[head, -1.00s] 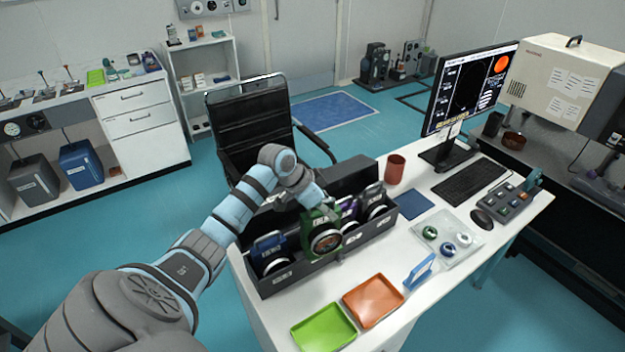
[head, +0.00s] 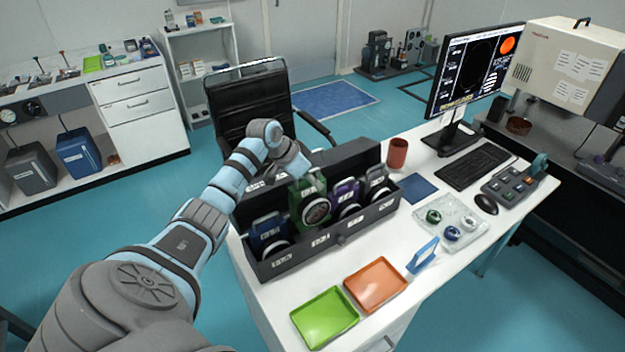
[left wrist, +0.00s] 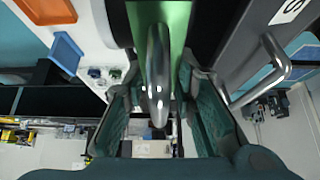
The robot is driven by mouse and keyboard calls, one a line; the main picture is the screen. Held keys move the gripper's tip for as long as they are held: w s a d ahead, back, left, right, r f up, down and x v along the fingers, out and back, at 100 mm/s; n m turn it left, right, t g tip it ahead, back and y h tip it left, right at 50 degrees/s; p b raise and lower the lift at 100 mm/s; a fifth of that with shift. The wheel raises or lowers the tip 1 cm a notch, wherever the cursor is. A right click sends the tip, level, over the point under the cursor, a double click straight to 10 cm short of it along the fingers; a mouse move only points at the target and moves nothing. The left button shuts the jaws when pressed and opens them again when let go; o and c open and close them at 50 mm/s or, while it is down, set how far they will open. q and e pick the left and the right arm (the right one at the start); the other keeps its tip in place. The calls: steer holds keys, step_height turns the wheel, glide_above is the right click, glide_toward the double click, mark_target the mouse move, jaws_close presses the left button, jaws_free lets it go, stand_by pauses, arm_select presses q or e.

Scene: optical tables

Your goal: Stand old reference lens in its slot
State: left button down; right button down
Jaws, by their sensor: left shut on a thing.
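The green-framed lens (head: 310,203) is upright at the dark slotted box (head: 335,240), between a blue-framed lens (head: 267,232) and a purple-framed lens (head: 345,193). Its round glass sits a little higher than its neighbours'. My left gripper (head: 298,176) is shut on the top of the green lens from above. In the left wrist view its fingers (left wrist: 160,115) are on either side of the lens's grey handle, with the green frame (left wrist: 172,35) beyond. The lens's lower edge is hidden behind the box's front wall. My right gripper is not in view.
A grey-framed lens (head: 378,183) stands at the box's right end. A green tray (head: 324,318), an orange tray (head: 376,284) and a blue stand (head: 422,256) lie in front. A brown cup (head: 397,152) stands behind right. A clear tray (head: 462,232) holds small lenses.

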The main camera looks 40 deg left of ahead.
mark_target(313, 192)
arm_select(q)
steer(key=shift+f+b, duration=2.35)
steer(key=shift+b, duration=0.1)
steer(key=shift+f+b, duration=0.6)
steer(key=shift+f, duration=1.45)
steer(key=shift+c, duration=2.3)
jaws_free()
step_height(313, 192, up, 9)
steer(key=p, duration=0.9)
steer(key=shift+r, duration=0.1)
steer(key=shift+d, duration=0.1)
